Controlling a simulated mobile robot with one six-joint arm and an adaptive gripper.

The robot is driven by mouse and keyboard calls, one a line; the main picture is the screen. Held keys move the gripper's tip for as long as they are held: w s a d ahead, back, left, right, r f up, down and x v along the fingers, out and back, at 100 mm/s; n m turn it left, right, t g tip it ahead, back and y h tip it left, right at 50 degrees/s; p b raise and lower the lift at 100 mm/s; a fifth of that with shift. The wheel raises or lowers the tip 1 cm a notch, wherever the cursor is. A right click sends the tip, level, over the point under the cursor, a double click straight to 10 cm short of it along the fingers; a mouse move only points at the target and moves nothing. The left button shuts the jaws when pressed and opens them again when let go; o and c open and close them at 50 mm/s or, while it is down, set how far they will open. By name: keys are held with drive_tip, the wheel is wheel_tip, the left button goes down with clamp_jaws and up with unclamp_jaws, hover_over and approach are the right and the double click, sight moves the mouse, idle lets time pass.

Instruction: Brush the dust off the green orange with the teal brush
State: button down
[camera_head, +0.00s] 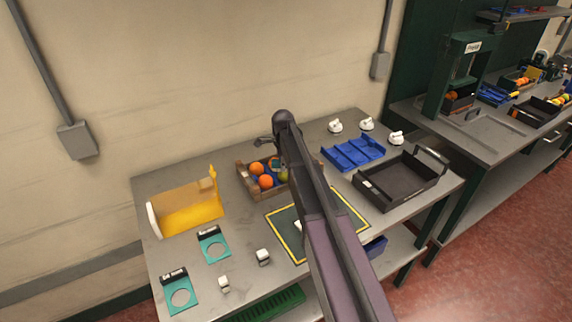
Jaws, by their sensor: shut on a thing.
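A wooden crate (243,178) on the table holds orange fruits (266,181) and a greenish one, the green orange (284,176), partly hidden by my arm. A small teal piece, which looks like the teal brush (276,163), shows just above the green orange, beside my arm. My gripper (275,154) is over the crate, mostly hidden behind my arm, and is shut on the brush. I cannot tell whether the bristles touch the green orange. Dust on it is too small to make out.
A yellow bin (188,211) stands left of the crate, with teal ring plates (214,246) in front. A yellow-edged green mat (286,222) lies under my arm. A blue tray (353,152), a black tray (402,180) and white knobs (367,123) are to the right.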

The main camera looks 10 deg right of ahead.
drive_tip(key=shift+w+a, duration=0.1)
drive_tip(key=shift+a, duration=0.3)
drive_tip(key=shift+d, duration=0.1)
drive_tip(key=shift+d, duration=0.55)
drive_tip(key=shift+r, duration=0.15)
idle(0.4)
drive_tip(key=shift+r+p, duration=3.35)
drive_tip(key=shift+p, duration=0.15)
drive_tip(key=shift+f, duration=0.1)
